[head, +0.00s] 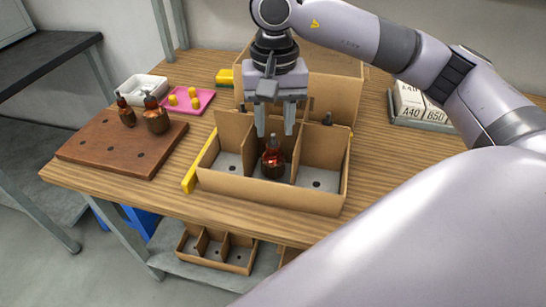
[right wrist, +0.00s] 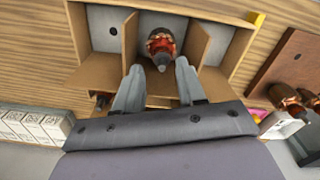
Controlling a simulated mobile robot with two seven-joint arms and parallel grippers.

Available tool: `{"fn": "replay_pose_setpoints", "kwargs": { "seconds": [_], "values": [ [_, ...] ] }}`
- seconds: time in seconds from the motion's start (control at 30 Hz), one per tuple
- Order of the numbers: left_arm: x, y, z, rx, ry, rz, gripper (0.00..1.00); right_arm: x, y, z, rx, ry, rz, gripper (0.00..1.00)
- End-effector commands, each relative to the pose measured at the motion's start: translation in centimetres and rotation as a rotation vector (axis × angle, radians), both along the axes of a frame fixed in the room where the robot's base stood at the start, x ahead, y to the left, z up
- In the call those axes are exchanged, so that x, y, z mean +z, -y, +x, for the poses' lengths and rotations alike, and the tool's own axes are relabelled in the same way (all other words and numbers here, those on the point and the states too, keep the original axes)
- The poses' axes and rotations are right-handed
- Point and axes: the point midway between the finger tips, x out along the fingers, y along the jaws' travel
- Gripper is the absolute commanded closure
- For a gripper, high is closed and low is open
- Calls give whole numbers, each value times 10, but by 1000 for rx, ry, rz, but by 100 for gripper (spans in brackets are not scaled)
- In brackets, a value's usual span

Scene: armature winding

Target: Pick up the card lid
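A cardboard box (head: 270,198) with three compartments stands on the bench. Its middle compartment holds an armature with reddish copper windings (head: 272,160), which also shows in the right wrist view (right wrist: 160,42). My right gripper (head: 275,130) is open and empty, pointing down over the middle compartment. Its spread fingers (right wrist: 160,72) are close to the armature's shaft, with no clear contact. Brown card panels (head: 338,92) stand behind the box, partly hidden by my right arm. I cannot tell whether one of them is the card lid. My left gripper is not in view.
A wooden board (head: 95,145) with two armatures stands left, near a pink tray (head: 188,101) with yellow pieces and a white bin (head: 137,86). A yellow strip (head: 190,176) lies beside the box. White labelled boxes (head: 410,98) stand right. Another divided box (head: 240,262) sits on the lower shelf.

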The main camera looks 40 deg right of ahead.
Motion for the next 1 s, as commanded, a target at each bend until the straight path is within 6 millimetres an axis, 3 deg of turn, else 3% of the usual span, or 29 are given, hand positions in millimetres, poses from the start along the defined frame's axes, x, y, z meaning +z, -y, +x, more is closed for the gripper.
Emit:
{"fn": "replay_pose_setpoints", "kwargs": {
  "seconds": [0.3,0.57,0.6,0.7,0.73,1.0],
  "values": [
    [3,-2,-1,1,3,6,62,-43,2,5,-1,-3,1,60],
    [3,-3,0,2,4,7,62,-48,2,5,0,0,1,60],
    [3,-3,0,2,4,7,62,-48,1,5,0,0,1,63],
    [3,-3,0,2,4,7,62,-47,1,5,0,-1,2,96],
    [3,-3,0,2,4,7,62,-47,1,5,0,-1,2,100],
    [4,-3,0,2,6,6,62,-46,1,5,0,2,3,100]
  ]
}}
